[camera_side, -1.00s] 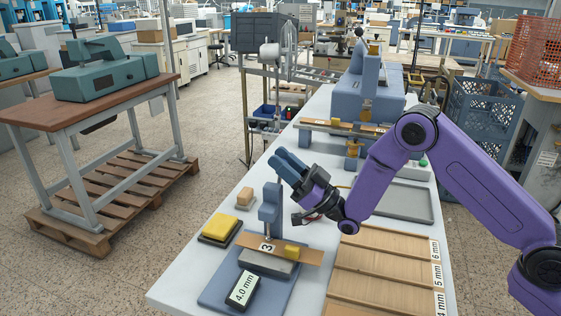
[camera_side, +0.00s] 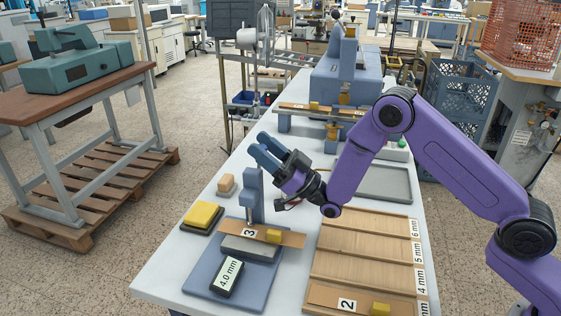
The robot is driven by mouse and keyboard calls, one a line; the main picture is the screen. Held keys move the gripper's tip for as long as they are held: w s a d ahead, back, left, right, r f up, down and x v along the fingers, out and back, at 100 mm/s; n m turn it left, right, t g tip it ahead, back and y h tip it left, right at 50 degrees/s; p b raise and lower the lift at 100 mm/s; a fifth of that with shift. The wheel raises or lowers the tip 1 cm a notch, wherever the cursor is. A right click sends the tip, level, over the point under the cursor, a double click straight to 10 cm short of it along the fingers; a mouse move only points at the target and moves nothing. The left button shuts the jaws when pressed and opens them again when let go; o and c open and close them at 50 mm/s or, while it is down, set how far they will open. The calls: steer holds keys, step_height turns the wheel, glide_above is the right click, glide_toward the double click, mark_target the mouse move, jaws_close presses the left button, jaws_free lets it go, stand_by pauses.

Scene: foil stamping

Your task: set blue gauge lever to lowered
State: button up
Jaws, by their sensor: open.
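The blue gauge (camera_side: 254,190) stands upright on a flat blue base near the front left of the white table. A wooden strip marked 3 (camera_side: 289,238), with a yellow block (camera_side: 274,236) on it, lies across a grey block (camera_side: 247,249) under the gauge head. A dark display (camera_side: 228,276) reading 4.0 mm sits on the base. I cannot make out a separate lever or its position. My gripper (camera_side: 259,144) has blue fingers, pointing up and left. In the picture it is just above the gauge top, apparently open and empty; its depth is unclear.
A yellow pad (camera_side: 202,216) and a small tan block (camera_side: 226,186) lie left of the gauge. A wooden rack (camera_side: 352,264) with 4, 5 and 6 mm labels holds a strip marked 2 (camera_side: 330,300) at right. A blue press (camera_side: 346,75) stands behind.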

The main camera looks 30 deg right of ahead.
steer(key=v, duration=0.7)
stand_by(0.6)
steer(key=shift+o, duration=0.2)
steer(key=s+d+r+m+g+h, duration=0.3)
steer(key=s+d+h, duration=0.2)
steer(key=s+h, duration=0.4)
steer(key=shift+y, duration=0.4)
steer(key=x, duration=1.6)
steer(key=shift+a+f, duration=0.35)
steer(key=shift+a, duration=0.05)
jaws_close()
